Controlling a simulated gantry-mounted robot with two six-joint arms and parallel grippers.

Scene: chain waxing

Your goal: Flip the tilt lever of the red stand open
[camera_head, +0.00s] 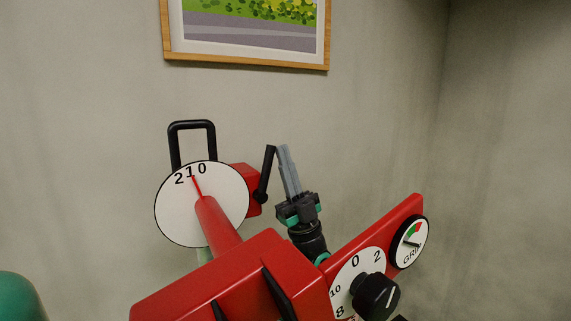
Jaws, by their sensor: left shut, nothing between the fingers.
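The red stand (230,270) fills the lower middle of the head view, with a white round dial (175,215) at its upper left. A thin black lever (267,170) stands nearly upright at the right side of a small red block (242,178), its lower end at a black round pivot. I take it for the tilt lever. My left gripper (284,152) points up just right of the lever, its grey fingers shut and empty. The fingertips are close to the lever's top; I cannot tell if they touch. My right gripper is not in view.
A black loop handle (193,125) rises behind the white dial. At the right a red arm carries a numbered dial with a black knob (375,297) and a small gauge (409,243). A framed picture (246,62) hangs on the wall behind. Open space lies above the lever.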

